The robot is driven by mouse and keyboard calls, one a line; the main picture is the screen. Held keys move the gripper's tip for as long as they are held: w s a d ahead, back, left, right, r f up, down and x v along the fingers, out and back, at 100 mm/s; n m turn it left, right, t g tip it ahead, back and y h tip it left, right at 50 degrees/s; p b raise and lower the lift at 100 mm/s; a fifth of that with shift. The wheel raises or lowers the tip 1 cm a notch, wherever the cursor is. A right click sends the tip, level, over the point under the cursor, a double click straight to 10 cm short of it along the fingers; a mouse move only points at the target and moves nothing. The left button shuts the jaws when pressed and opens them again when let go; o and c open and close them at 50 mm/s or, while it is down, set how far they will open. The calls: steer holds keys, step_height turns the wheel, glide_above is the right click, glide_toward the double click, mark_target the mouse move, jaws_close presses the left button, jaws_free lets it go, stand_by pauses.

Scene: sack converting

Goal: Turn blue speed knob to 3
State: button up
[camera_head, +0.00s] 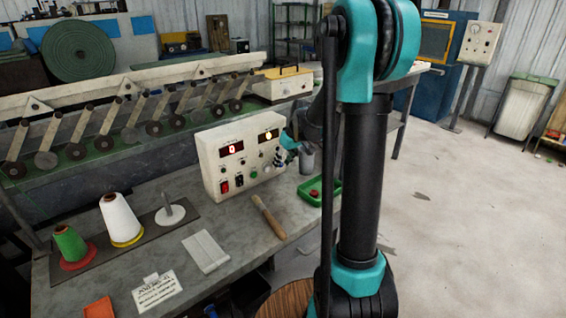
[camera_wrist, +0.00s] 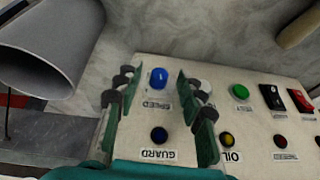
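The blue speed knob (camera_wrist: 158,78) is on the white control panel (camera_wrist: 188,72), above an upside-down label reading SPEED, in the wrist view. Its setting cannot be read. My gripper (camera_wrist: 156,84) is open, with one finger on each side of the knob and visible gaps between. Whether the fingertips touch the panel cannot be told. In the head view the panel (camera_head: 212,160) stands on the bench, and my gripper (camera_head: 283,154) is at its right end; the knob is hard to make out there. The panel has red and yellow lit displays.
A dark button (camera_wrist: 159,135) labelled GUARD sits near the knob, with a green button (camera_wrist: 239,91) and switches further right. A grey cup (camera_wrist: 52,45) is close to the left finger. A green tray (camera_head: 312,197) and a wooden-handled tool (camera_head: 268,216) lie on the bench.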

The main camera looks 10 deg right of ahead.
jaws_close()
steer(key=shift+w+d+f+g+y, duration=0.1)
steer(key=shift+d+g+y, duration=0.15)
steer(key=shift+y, duration=0.15)
steer(key=shift+w+d+g+y, duration=0.1)
steer(key=shift+g+y, duration=0.15)
steer(key=shift+y, duration=0.15)
steer(key=shift+m+g+y, duration=0.4)
steer(key=shift+g+y, duration=0.2)
steer(key=shift+y, duration=0.4)
jaws_free()
steer(key=v, duration=1.2)
steer(key=shift+d, duration=0.1)
